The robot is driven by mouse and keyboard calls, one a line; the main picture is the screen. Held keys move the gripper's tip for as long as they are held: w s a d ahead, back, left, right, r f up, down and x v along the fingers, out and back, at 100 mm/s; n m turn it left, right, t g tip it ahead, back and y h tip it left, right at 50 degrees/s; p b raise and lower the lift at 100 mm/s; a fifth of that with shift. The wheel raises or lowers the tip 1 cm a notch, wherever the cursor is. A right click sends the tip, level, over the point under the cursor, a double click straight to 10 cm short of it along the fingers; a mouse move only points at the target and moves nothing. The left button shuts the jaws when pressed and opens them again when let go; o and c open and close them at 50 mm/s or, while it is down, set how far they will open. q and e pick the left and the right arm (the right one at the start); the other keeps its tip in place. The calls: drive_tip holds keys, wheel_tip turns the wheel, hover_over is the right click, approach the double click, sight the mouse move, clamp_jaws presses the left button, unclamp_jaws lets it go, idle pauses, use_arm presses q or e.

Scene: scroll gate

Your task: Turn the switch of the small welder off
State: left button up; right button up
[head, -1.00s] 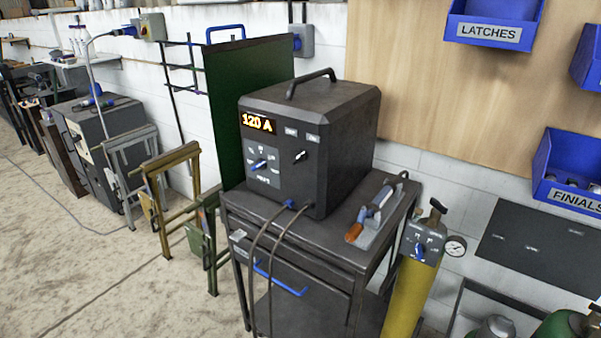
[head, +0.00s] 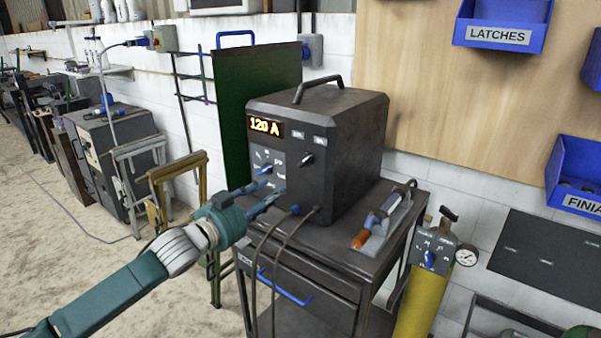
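The small welder (head: 345,140) is a dark box with a top handle, standing on a metal cart. Its display (head: 264,127) is lit and reads 120 A. A small dark switch knob (head: 307,159) sits on the front to the right, below two small labels too small to read surely; its pointer seems tilted toward the right label. A blue dial (head: 265,170) is on the lower left panel. My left gripper (head: 272,188) is open and empty, in front of the lower panel, below and left of the switch. My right gripper is not in view.
Two cables (head: 270,245) hang from the welder's front. A tool with an orange tip (head: 380,222) lies on the cart (head: 385,258) at right. A yellow gas cylinder (head: 418,300) with a gauge stands beside it. A green panel (head: 235,125) stands behind.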

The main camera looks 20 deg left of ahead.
use_arm(q)
drive_tip(key=m+h, duration=0.1)
approach(303, 165)
drive_tip(key=s, duration=0.2)
drive_tip(key=p+x, duration=0.1)
drive_tip(key=x, duration=0.2)
drive_tip(key=p+x, duration=0.1)
drive_tip(key=x, duration=0.2)
drive_tip(key=p+x, duration=0.1)
drive_tip(key=x, duration=0.2)
drive_tip(key=shift+w+a+r, duration=0.1)
drive_tip(key=shift+w+a, duration=0.2)
drive_tip(key=shift+x, duration=0.75)
drive_tip(key=shift+c, duration=0.5)
clamp_jaws()
